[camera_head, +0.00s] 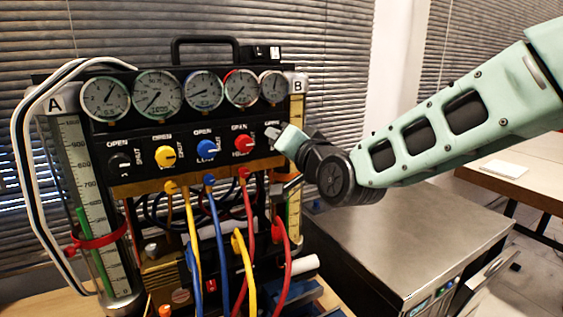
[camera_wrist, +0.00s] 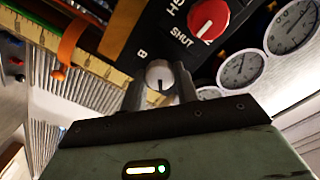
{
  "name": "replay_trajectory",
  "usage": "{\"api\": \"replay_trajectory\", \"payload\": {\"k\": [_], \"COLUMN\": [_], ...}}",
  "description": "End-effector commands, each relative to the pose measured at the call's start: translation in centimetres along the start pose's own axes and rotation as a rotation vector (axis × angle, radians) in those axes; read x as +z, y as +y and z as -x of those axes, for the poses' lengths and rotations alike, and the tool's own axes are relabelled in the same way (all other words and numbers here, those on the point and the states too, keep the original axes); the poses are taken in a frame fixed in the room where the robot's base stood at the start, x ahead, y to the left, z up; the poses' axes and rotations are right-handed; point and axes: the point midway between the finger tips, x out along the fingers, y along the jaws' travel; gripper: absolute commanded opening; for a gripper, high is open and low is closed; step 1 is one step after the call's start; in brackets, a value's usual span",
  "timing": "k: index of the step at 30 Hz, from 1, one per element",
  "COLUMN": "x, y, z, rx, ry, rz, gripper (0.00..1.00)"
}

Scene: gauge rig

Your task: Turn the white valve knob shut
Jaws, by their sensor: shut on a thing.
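A dark pointer mark on the knob's face points toward the gripper's palm. In the head view the knob (camera_head: 272,132) is at the right end of the knob row, partly hidden by my gripper (camera_head: 280,137). The OPEN label above it is partly visible; its SHUT label cannot be read.
The red knob (camera_head: 243,144) is just left of the white one, then the blue knob (camera_head: 206,147), yellow knob (camera_head: 168,153) and black knob (camera_head: 120,161). Several gauges (camera_head: 203,90) sit above. Coloured hoses (camera_head: 247,215) hang below. A metal cabinet (camera_head: 420,240) stands at right.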

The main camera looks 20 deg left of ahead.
Motion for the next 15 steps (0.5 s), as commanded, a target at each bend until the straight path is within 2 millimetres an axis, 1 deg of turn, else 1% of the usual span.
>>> {"api": "replay_trajectory", "payload": {"k": [1,2,15], "x": [0.44,0.42,0.38], "y": [0.55,0.59,0.49], "z": [0.02,0.03,0.01], "rx": [0.0,0.001,0.001], "ry": [0.003,0.003,0.001], "rz": [-0.047,-0.074,-0.468], "gripper": [0.08,0.08,0.08]}}
